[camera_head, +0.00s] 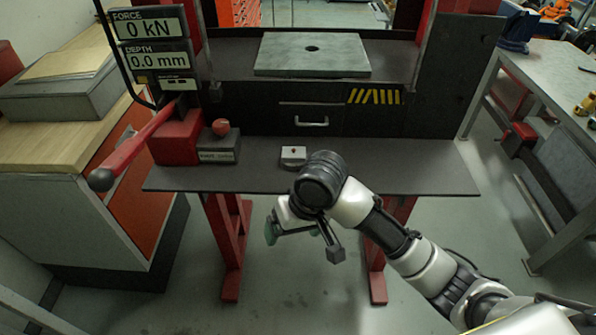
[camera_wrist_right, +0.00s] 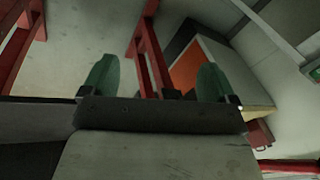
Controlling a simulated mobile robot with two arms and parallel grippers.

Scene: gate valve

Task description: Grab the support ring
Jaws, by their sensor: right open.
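I cannot make out a support ring for certain in either view. A flat grey-green plate (camera_head: 312,54) with a dark round hole in its middle lies on the bed of the press in the head view. My right gripper (camera_head: 297,232) hangs in front of the press's dark front shelf, at the middle of the head view. In the right wrist view its two green fingertips (camera_wrist_right: 158,78) stand wide apart with nothing between them. My left gripper is not in view.
The dark front shelf (camera_head: 400,165) carries a small grey block (camera_head: 293,156) and a box with a red knob (camera_head: 221,128). A red lever (camera_head: 140,145) juts out at left. Workbenches flank the press. Red legs (camera_head: 230,240) stand below; open floor lies between them.

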